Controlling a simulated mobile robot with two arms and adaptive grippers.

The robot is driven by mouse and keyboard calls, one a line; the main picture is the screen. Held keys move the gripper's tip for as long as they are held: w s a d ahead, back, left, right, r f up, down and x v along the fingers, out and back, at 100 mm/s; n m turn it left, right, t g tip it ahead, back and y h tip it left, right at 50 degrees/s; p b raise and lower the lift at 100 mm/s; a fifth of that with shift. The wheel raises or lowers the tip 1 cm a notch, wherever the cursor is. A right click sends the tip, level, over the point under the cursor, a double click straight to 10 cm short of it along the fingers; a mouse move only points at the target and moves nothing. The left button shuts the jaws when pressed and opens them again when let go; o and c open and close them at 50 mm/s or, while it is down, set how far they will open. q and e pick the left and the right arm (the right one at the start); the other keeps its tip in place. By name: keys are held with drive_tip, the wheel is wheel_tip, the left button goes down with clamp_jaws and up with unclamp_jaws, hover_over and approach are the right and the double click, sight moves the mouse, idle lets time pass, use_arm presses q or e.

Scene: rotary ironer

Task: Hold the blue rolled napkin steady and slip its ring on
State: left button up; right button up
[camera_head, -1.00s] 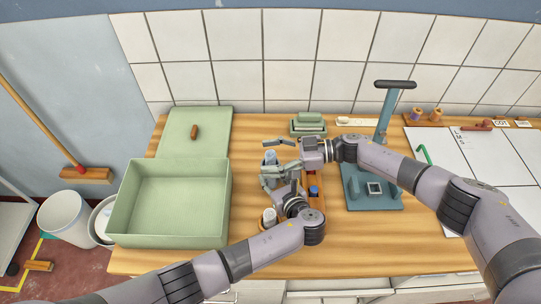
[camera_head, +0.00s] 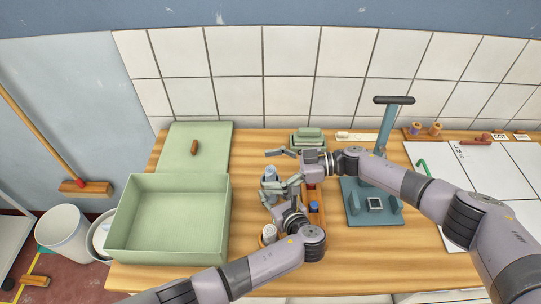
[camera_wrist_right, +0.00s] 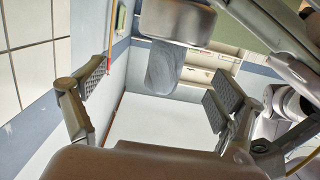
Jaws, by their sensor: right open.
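A pale blue-grey upright roll (camera_head: 270,173), apparently the blue napkin, stands near the middle of the table. In the right wrist view a blue-grey roll (camera_wrist_right: 162,68) shows between my fingers, under a grey block that I cannot identify. My right gripper (camera_head: 271,166) is open, with one finger beyond the roll and one on its near side. Its spread fingers also show in the wrist view (camera_wrist_right: 155,95). My left gripper (camera_head: 277,189) is close against the near side of the roll; the overlap hides whether it grips. I cannot make out the ring.
A green open box (camera_head: 165,240) stands left, its lid (camera_head: 208,150) behind it. A narrow brown tray (camera_head: 317,220) with a blue item (camera_head: 314,208) lies right of my left gripper. A teal press (camera_head: 358,212) and white sheets (camera_head: 440,170) fill the right.

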drive_tip(key=shift+r, duration=5.1)
use_arm(q)
drive_tip(key=o, duration=0.9)
drive_tip(key=shift+c, duration=0.2)
drive_tip(key=shift+s, duration=0.15)
